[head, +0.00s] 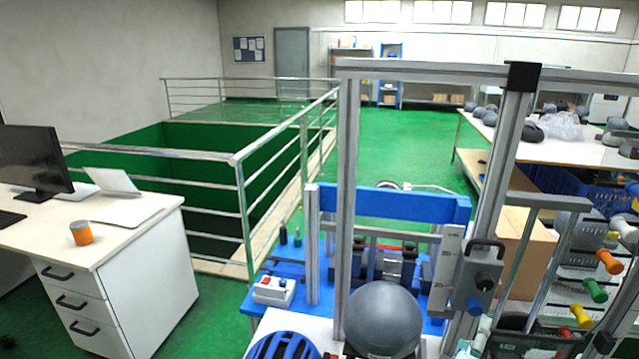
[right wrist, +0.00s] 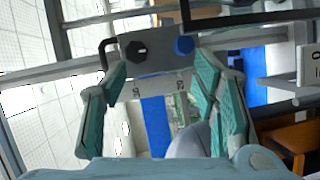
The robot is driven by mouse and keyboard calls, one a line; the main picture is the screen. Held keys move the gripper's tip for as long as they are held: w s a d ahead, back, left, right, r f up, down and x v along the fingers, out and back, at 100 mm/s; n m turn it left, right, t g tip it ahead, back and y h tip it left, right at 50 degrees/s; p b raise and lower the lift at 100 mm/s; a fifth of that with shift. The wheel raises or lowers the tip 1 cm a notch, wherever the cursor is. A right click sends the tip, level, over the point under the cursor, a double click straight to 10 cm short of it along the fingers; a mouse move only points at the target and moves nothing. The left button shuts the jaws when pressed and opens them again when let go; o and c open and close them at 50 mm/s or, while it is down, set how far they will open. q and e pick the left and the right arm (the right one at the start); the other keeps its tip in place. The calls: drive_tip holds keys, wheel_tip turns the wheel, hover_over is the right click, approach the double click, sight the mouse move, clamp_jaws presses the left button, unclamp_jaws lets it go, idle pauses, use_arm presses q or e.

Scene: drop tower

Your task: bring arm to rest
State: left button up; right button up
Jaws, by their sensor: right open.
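My right gripper (right wrist: 162,75) is open in the right wrist view, its two teal fingers spread with nothing gripped between them. Beyond the fingertips is a grey block (right wrist: 155,52) with a black handle, a dark knob and a blue knob. The same block (head: 478,280) is on the right upright of the drop tower (head: 347,180) in the head view. A pale teal part, seemingly of my right gripper (head: 482,332), shows just below it. A grey rounded body (head: 383,318) is at the tower's foot. My left gripper is not in view.
A blue helmet (head: 283,347) and a control box (head: 272,290) are left of the grey body. Coloured handles (head: 595,290) stick out at the right. A desk (head: 120,240) stands at the left, beside a railed floor opening (head: 240,165). Open green floor lies behind the tower.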

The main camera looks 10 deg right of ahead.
drive_tip(key=s+f+m+g+y, duration=0.3)
drive_tip(key=s+f+m, duration=0.1)
drive_tip(key=s+f, duration=0.4)
drive_tip(key=s+a+f+m+g+y, duration=0.25)
drive_tip(key=s+a+f+y, duration=0.2)
drive_tip(key=s, duration=0.35)
drive_tip(key=s+a+f+m+g+y, duration=0.1)
drive_tip(key=s+a+f+g+y, duration=0.2)
drive_tip(key=s+a+f, duration=0.45)
drive_tip(key=s+d+f+g, duration=0.1)
drive_tip(key=d+f, duration=0.1)
drive_tip(key=f, duration=0.7)
drive_tip(key=s+d+f+g, duration=0.1)
drive_tip(key=s+d+f, duration=0.1)
drive_tip(key=f, duration=0.6)
drive_tip(key=s+f, duration=1.2)
drive_tip(key=s, duration=0.1)
drive_tip(key=shift+d+f, duration=0.2)
drive_tip(key=shift+d, duration=0.15)
